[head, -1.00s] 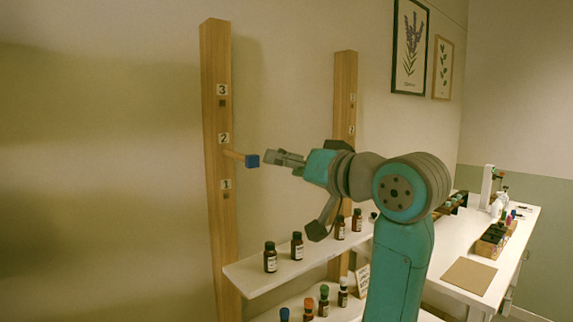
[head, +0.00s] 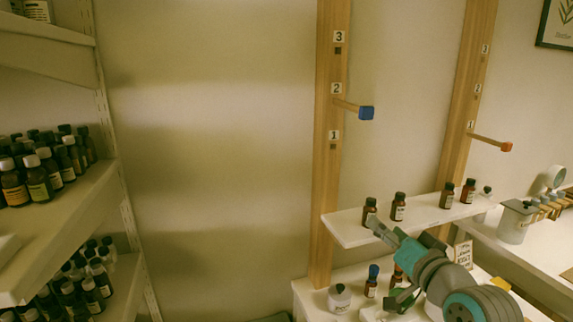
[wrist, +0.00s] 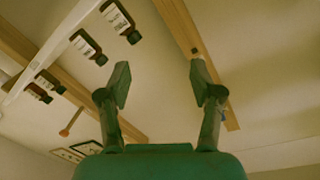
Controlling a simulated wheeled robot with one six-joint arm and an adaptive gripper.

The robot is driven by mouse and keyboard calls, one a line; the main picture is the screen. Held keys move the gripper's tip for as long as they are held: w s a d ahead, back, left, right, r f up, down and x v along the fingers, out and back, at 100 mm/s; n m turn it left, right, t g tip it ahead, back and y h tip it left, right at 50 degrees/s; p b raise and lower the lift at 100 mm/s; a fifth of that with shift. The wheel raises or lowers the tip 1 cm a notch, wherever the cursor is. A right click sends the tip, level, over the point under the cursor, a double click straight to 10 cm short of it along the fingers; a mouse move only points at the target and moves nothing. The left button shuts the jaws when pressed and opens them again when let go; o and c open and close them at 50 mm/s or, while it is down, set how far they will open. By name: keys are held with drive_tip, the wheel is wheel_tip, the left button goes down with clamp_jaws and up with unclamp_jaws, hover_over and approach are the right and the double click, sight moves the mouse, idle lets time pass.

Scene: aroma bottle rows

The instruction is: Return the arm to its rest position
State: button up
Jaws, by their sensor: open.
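My gripper (head: 374,224) is at the lower right of the head view, at the end of my teal and grey arm. It points up and left, and its tips overlap the front edge of the upper white shelf (head: 345,236) in the picture. The wrist view shows the two fingers (wrist: 158,78) spread apart with nothing between them. Several brown bottles show upside down beyond the left finger there. I cannot tell how far the tips are from the shelf.
The near wooden post (head: 327,180) bears a blue-ended peg (head: 366,112) at hole 2. The far post (head: 466,100) bears an orange-ended peg (head: 506,147) at hole 1. Dark bottles (head: 398,207) stand on the shelf. A bottle rack (head: 75,205) is at the left; bare wall lies between.

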drive_tip(key=s+f+h, duration=0.1)
drive_tip(key=s+f, duration=0.5)
drive_tip(key=f, duration=0.3)
drive_tip(key=s+f+g+h, duration=0.1)
drive_tip(key=s+f, duration=0.5)
drive_tip(key=f, duration=0.3)
drive_tip(key=s+f+h, duration=0.1)
drive_tip(key=s+f, duration=0.5)
drive_tip(key=f, duration=0.3)
drive_tip(key=s+a+f+n, duration=0.1)
drive_tip(key=s, duration=1.5)
drive_tip(key=s+a+f+n+g+h, duration=0.1)
drive_tip(key=s+f+n, duration=0.1)
drive_tip(key=s, duration=1.3)
drive_tip(key=shift+s+f+n, duration=0.3)
drive_tip(key=shift+s, duration=0.05)
